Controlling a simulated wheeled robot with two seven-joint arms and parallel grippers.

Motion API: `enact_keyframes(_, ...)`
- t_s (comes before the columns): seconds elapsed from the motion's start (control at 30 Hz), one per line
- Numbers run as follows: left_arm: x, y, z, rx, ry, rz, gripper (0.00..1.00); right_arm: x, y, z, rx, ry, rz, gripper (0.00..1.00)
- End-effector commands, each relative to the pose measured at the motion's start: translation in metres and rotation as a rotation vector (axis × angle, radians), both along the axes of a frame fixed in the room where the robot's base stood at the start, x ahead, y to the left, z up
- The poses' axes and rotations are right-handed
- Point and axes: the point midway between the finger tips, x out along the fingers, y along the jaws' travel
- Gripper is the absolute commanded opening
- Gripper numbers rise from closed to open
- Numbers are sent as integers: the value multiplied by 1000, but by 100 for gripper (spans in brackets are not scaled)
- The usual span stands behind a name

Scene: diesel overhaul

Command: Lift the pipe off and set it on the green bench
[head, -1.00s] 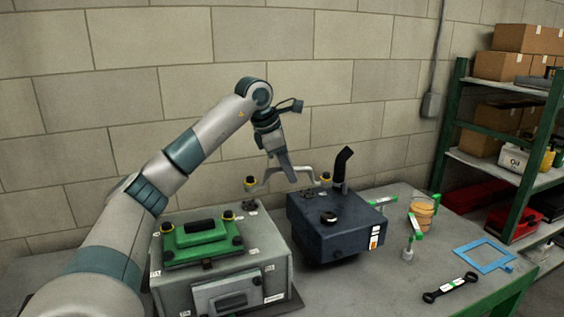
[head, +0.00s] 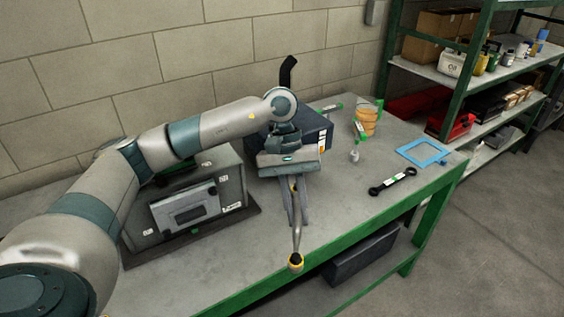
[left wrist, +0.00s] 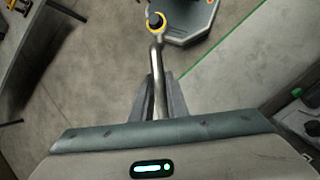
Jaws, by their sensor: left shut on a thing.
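The pipe (head: 297,236) is a thin silver tube with a yellow collar at its near end. My left gripper (head: 296,212) is shut on it. The pipe points toward the front edge of the green bench (head: 345,203) and looks held above it; the exact height is hard to tell. In the left wrist view, the pipe (left wrist: 157,68) runs up from between the fingers (left wrist: 160,100) to its yellow end. Its far end is hidden by the gripper. My right gripper is not in view.
A grey engine block (head: 232,190) and a dark blue box (head: 318,130) with a black stack (head: 287,75) stand behind. The bench front between block and wrench is bare.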

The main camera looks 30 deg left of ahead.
Motion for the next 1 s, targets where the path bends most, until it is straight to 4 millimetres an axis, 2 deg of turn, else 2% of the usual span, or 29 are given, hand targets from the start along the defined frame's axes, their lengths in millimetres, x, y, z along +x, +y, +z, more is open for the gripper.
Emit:
enact_keyframes(0.03, -14, -11, -18, 0, 1, -100, 0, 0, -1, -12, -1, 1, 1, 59)
enact_keyframes(0.1, -29, -21, -34, -1, -1, -213, 0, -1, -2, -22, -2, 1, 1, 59)
enact_keyframes(0.2, -44, -29, -50, 0, -2, -322, 0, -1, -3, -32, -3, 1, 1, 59)
enact_keyframes(0.3, -52, -33, -57, 0, -4, -380, 0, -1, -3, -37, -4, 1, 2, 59)
enact_keyframes(0.63, -56, -34, -58, 0, -4, -405, 0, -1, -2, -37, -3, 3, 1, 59)
enact_keyframes(0.67, -55, -34, -58, 0, -3, -404, 0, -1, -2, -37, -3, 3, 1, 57)
enact_keyframes(0.77, -55, -34, -58, 1, -4, -404, 0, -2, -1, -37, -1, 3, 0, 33)
enact_keyframes(1.0, -55, -34, -58, 1, -3, -402, 0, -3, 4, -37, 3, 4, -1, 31)
